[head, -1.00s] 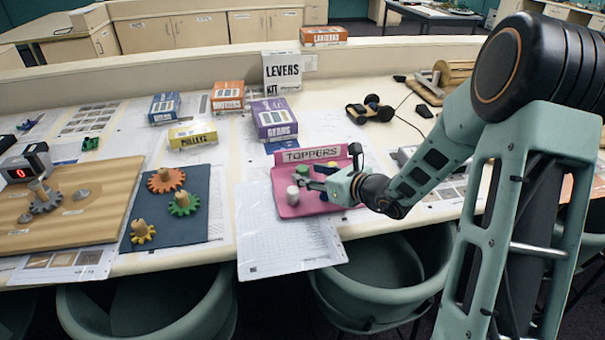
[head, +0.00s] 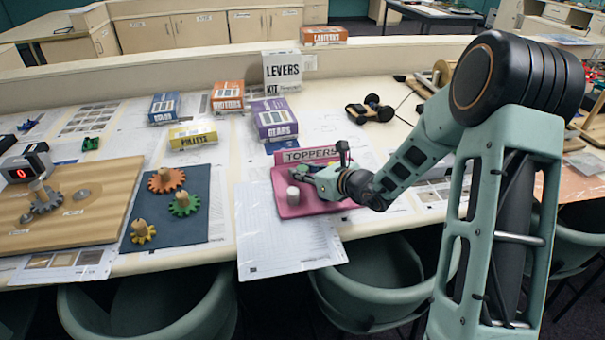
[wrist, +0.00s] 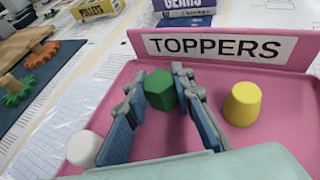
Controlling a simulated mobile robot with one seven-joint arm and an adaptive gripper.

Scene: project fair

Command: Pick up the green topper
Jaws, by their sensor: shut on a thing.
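The green topper (wrist: 160,90) is a small faceted block at the back of the pink TOPPERS tray (wrist: 130,75), between my gripper's fingertips in the wrist view. My gripper (wrist: 160,92) is shut on it, with a finger at its left and right sides. In the head view the green topper (head: 301,170) shows only a little beside my gripper (head: 305,175). A white topper (wrist: 85,149) is left of my gripper, and a yellow topper (wrist: 242,103) is to its right.
The tray's sign (head: 309,156) stands at its back edge. Boxes marked gears (head: 275,120) and pulleys (head: 193,135) stand behind it. A dark mat with gears (head: 215,220) lies to the left. Chairs stand against the table front.

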